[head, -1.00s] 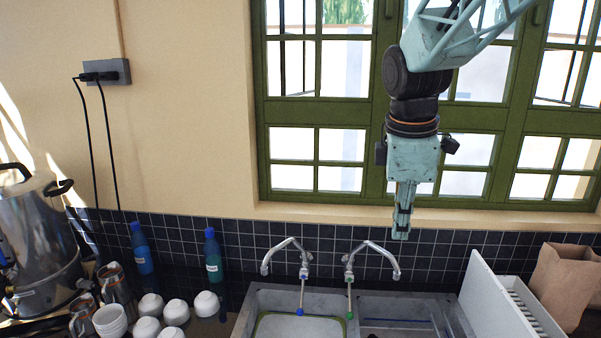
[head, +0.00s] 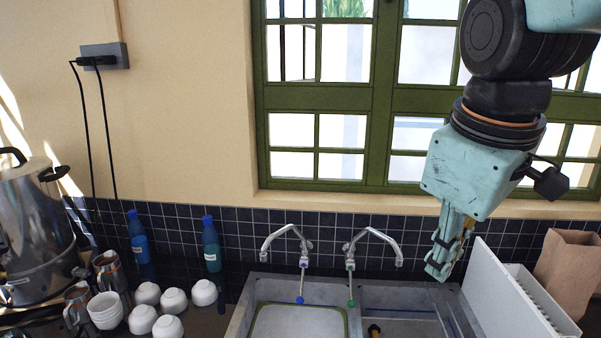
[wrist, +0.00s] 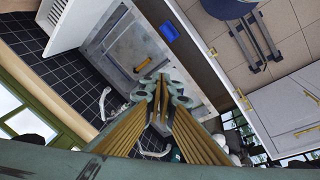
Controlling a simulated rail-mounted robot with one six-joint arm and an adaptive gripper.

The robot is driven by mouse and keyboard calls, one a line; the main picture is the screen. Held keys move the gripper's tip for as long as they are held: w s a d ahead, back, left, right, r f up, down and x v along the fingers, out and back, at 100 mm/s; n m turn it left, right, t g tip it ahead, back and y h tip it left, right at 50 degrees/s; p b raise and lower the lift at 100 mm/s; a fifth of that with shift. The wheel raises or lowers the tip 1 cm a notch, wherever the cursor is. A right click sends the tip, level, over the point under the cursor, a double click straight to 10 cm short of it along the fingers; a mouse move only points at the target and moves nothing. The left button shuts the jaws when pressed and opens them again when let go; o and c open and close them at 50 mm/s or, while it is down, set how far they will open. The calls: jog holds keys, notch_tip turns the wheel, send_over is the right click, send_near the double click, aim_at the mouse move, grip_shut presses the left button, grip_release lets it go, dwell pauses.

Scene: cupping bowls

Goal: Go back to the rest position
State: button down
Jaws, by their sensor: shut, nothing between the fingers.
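My gripper (head: 440,269) is shut and empty. In the head view it hangs in the air over the right part of the sink, pointing down and slightly left. In the wrist view its closed fingers (wrist: 163,82) show in the middle, above the sink's edge. My arm comes in from the upper right of the head view, in front of the window.
The double sink (head: 300,320) with two taps lies below. A white rack (head: 515,295) and a paper bag (head: 568,265) stand right of it. White bowls (head: 168,326), steel jugs, bottles (head: 211,245) and a large pot (head: 35,225) stand left. A blue object (wrist: 169,33) lies on the counter edge.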

jog(key=s+f+m+b, duration=0.2)
jog(key=s+f+m, duration=0.1)
jog(key=s, duration=0.4)
jog(key=s+f+m+b, duration=0.2)
jog(key=s+f+m, duration=0.1)
jog(key=s, duration=0.5)
jog(key=shift+a+f+m+t+y, duration=0.3)
jog(key=shift+a+f+m+t, duration=0.1)
jog(key=shift+m, duration=0.2)
